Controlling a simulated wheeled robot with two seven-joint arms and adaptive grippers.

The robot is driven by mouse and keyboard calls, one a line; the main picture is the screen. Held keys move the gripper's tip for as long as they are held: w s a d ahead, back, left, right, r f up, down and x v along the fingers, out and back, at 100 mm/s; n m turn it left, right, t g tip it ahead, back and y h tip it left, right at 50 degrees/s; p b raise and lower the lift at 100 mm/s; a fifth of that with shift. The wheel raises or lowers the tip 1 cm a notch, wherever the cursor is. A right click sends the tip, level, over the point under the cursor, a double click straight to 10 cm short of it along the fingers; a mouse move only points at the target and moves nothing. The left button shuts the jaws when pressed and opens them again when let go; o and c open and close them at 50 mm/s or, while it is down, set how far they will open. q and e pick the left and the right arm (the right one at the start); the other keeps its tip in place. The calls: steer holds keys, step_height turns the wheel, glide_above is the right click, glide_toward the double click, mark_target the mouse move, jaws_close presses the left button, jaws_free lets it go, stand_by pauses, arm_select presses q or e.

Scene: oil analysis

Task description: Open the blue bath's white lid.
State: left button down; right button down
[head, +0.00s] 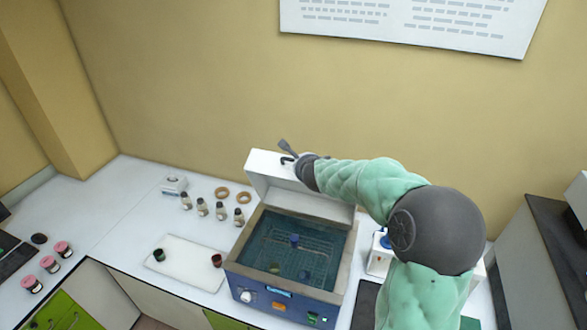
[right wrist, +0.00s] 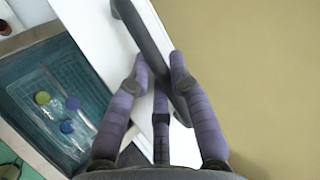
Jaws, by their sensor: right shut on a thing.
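The blue bath (head: 260,297) stands on the white bench. Its white lid (head: 262,166) is raised at the back, standing steeply tilted, and the wet interior with a wire grid shows. The lid also shows in the right wrist view (right wrist: 98,35). My right gripper (head: 287,153) is at the lid's upper edge. In the right wrist view its purple fingers (right wrist: 157,68) are closed around the dark lid handle (right wrist: 143,32). My left gripper is in neither view.
Inside the bath are capped tubes, one with a blue cap (head: 295,239). A white blue-topped container (head: 379,260) is close on the right.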

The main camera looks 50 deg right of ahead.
steer(key=shift+w+d+r, duration=0.1)
steer(key=shift+d, duration=0.1)
steer(key=c, duration=1.4)
jaws_free()
steer(key=shift+a, duration=0.1)
steer(key=v, duration=1.2)
